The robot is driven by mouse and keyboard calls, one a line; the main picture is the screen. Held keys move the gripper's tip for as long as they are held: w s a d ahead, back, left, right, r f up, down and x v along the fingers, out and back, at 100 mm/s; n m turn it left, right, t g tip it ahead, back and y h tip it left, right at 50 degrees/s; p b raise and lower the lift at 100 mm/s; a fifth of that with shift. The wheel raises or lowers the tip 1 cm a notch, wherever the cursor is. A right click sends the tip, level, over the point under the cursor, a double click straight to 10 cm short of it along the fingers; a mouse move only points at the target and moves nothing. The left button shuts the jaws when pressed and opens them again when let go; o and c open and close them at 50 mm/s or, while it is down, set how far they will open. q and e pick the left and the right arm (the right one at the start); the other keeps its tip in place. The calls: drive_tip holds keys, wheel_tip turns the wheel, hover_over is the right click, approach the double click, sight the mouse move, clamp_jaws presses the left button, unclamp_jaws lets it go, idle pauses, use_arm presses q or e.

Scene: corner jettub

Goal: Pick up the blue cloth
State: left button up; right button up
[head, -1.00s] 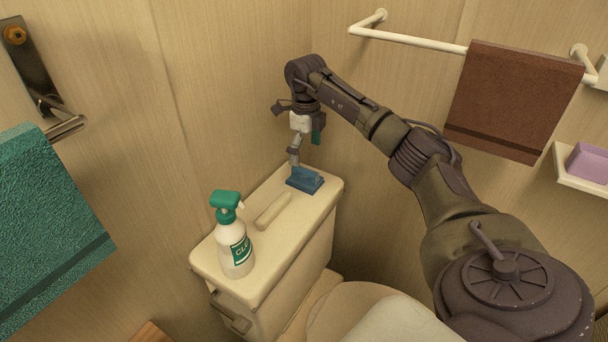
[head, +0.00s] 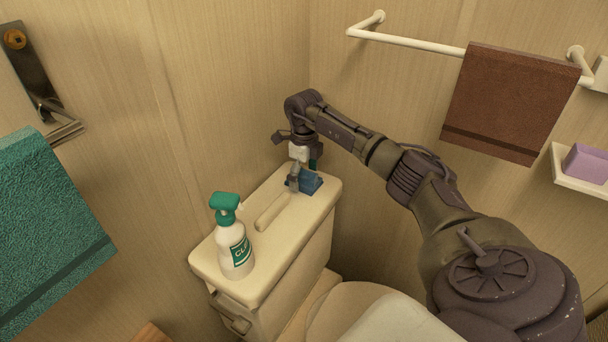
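The blue cloth (head: 311,183) lies folded on the far right end of the toilet tank lid (head: 218,262) in the head view. My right gripper (head: 293,186) points down at the cloth's left side, with its fingers low and very close to it or touching it. One finger hides part of the cloth. The far finger is hidden, so I cannot tell whether the gripper is open or shut on the cloth. My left gripper is outside the view.
A spray bottle (head: 234,240) with a green head stands on the near end of the lid. A pale bar-shaped piece (head: 272,210) lies between it and the cloth. Wooden walls close in behind the tank. A brown towel (head: 510,103) hangs on a rail at right.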

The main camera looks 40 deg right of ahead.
sight(304, 170)
drive_tip(key=c, duration=0.9)
wheel_tip(304, 170, up, 10)
drive_tip(key=shift+r, duration=0.1)
